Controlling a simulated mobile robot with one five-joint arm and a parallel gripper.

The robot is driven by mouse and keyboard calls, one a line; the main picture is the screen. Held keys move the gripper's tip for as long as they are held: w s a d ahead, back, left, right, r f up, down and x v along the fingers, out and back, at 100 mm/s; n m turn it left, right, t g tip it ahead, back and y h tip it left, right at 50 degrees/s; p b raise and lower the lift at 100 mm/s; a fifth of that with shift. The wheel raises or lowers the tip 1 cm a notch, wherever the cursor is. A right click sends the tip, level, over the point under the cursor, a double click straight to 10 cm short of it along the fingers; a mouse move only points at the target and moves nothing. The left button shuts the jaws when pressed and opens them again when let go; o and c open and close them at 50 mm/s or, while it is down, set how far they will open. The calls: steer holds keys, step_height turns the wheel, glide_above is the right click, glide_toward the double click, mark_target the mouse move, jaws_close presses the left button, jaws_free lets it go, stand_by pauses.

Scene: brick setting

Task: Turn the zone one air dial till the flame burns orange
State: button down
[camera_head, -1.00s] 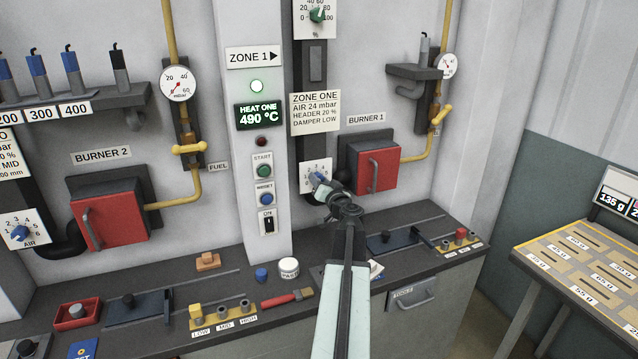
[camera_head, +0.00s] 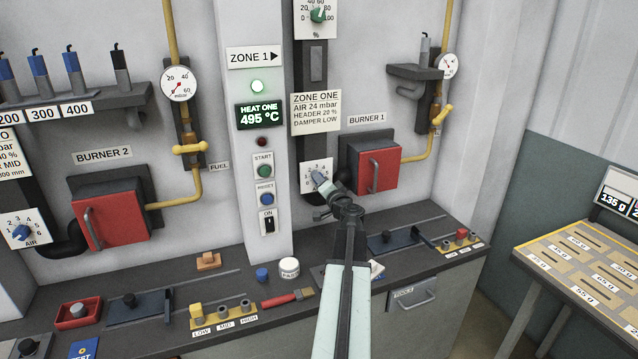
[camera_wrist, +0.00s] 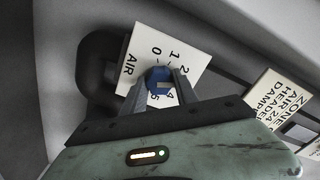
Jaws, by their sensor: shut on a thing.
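The zone one air dial is a blue knob (camera_wrist: 158,80) on a white numbered plate marked AIR (camera_wrist: 166,58). In the head view the plate (camera_head: 312,166) is on the dark duct left of burner 1, and the knob is largely hidden. My gripper (camera_wrist: 158,92) is shut on the blue knob, one finger on each side. In the head view my gripper (camera_head: 322,182) reaches up to the plate from below. The red burner 1 box (camera_head: 377,170) is closed, and no flame is in view.
The zone one card (camera_head: 316,113) hangs above the dial. The bench (camera_head: 225,265) below carries sliders, plugs and a brush. Burner 1's yellow pipe (camera_head: 427,150) is to the right.

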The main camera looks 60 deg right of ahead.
steer(key=shift+w+m, duration=0.1)
steer(key=shift+m, duration=0.8)
steer(key=c, duration=0.9)
jaws_free()
steer(key=shift+c, duration=0.2)
steer(key=v, duration=0.8)
steer(key=shift+w, duration=0.1)
